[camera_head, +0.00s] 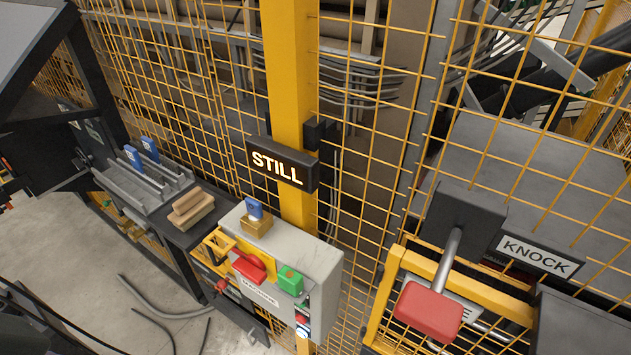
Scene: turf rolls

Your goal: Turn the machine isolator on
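The machine isolator is a pale grey box (320,262) at the lower middle, by the foot of a yellow post. A red handle (249,267) sits on its front with yellow parts beside it. The label (259,292) below the handle is too small to read surely. A green block (290,279) is to the right of the handle. A brass padlock-like block (256,226) with a blue tag (254,208) rests on top of the box. I cannot tell from this view which position the handle is in. Neither of my grippers shows.
A lit "STILL" sign (282,165) is on the yellow post (289,85). Yellow mesh fencing runs behind. At right, a red-ended lever (429,310) stands by a "KNOCK" plate (536,254). A dark shelf at left holds a grey rack (150,190) with blue tags and tan blocks (190,209).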

